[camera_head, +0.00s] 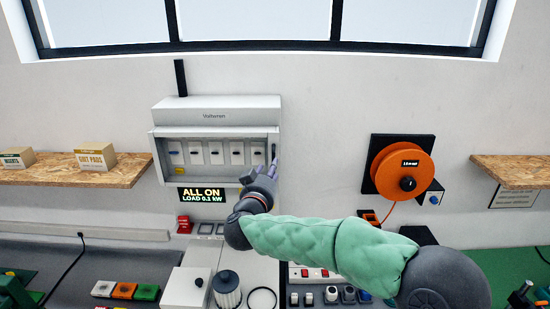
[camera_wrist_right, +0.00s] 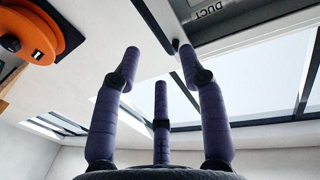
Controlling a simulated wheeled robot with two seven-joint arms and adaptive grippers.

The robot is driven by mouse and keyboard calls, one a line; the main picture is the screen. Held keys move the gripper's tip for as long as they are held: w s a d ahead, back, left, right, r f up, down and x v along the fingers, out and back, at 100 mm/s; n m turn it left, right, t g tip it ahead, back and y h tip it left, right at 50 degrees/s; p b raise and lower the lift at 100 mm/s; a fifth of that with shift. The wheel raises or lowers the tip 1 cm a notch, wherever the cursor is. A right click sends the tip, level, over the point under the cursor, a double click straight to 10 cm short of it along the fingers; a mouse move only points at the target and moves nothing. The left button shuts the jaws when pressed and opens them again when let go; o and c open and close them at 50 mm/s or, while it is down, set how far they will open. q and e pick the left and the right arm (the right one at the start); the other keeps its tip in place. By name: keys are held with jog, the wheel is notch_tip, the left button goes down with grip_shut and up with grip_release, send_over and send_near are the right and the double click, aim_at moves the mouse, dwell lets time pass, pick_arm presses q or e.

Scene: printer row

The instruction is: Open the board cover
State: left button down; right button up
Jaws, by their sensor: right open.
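The grey wall board (camera_head: 217,105) hangs under the window. Its front has a row of several white breaker switches (camera_head: 215,154) inside a pale frame. I cannot tell whether a clear cover lies over them. My right gripper (camera_head: 268,172) is at the board's lower right corner, with its fingers pointing up along the right edge. In the right wrist view my gripper (camera_wrist_right: 160,58) has three purple fingers spread apart with nothing between them. One fingertip is close to a grey edge; I cannot tell if it touches. My left gripper is not in view.
A display (camera_head: 202,195) reading "ALL ON" sits below the board. An orange reel (camera_head: 402,168) hangs to the right, above my right arm. Wooden shelves stand at left (camera_head: 45,172) and right (camera_head: 515,170).

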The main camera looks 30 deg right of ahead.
jog(key=x, duration=0.7)
jog(key=shift+w+d+f+p, duration=0.1)
jog(key=shift+w+d+p, duration=0.1)
jog(key=shift+w+p, duration=0.15)
jog(key=shift+s, duration=0.1)
grip_shut()
